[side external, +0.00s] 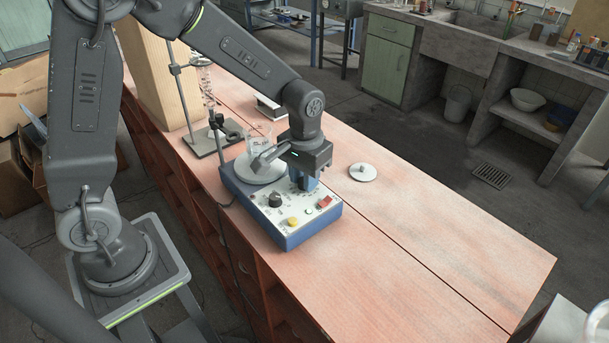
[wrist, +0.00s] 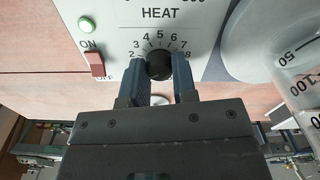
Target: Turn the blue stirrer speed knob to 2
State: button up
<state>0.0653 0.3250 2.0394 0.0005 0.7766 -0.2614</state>
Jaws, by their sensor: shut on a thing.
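The stirrer (side external: 287,238) is a blue box with a white control panel. My gripper (wrist: 159,78) points down over its panel, with its blue fingers on both sides of a dark round knob (wrist: 158,64) and shut on it. The knob looks black in the wrist view. A printed scale (wrist: 160,42) with numbers from 2 to 8 shows around its far side; no pointer mark can be made out. The knob's own label is hidden. In the side view my gripper (side external: 304,184) hides this knob.
A black knob (side external: 275,199), a yellow button (side external: 293,222) and a red switch (side external: 325,202) sit close by on the panel. A beaker (wrist: 300,90) stands on the round white plate (wrist: 240,40). The bench's right part is clear.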

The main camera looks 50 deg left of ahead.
jog(key=shift+m, duration=0.3)
jog(key=m, duration=0.4)
jog(key=shift+m, duration=2.5)
jog(key=o, duration=0.9)
jog(key=shift+o, duration=0.2)
jog(key=shift+r, duration=0.1)
notch_tip(320, 180, up, 14)
